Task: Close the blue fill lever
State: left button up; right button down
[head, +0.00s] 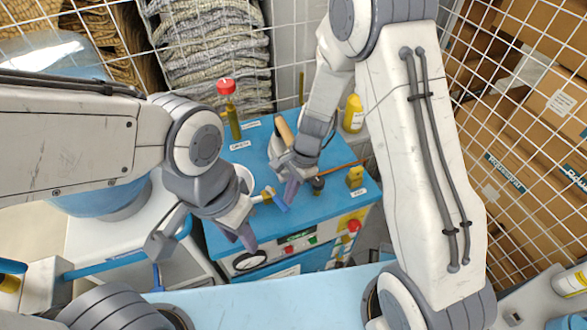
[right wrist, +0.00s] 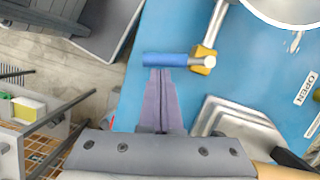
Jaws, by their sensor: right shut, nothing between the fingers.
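The blue fill lever (head: 280,203) sticks out from a brass fitting (head: 268,194) on the blue machine top. In the right wrist view the lever (right wrist: 166,59) lies crosswise, with its brass end (right wrist: 203,62) at the right. My right gripper (right wrist: 163,72) is shut and empty, its fingertips at the lever's near side; I cannot tell whether they touch. In the head view my right gripper (head: 290,190) is just above the lever. My left gripper (head: 246,240) hangs at the machine's front left, away from the lever; its jaw opening is unclear.
An OPEN label (right wrist: 306,88) is on the blue top (right wrist: 265,90). A red-capped post (head: 228,105), a yellow bottle (head: 353,114) and a yellow fitting (head: 355,177) stand around it. Wire racks and boxes (head: 550,140) flank the space.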

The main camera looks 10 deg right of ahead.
jog(key=shift+s+a+m, duration=0.3)
jog(key=shift+s+m, duration=0.05)
jog(key=shift+m, duration=0.35)
jog(key=shift+s+a, duration=0.2)
jog(key=shift+a, duration=0.1)
jog(key=shift+s, duration=0.1)
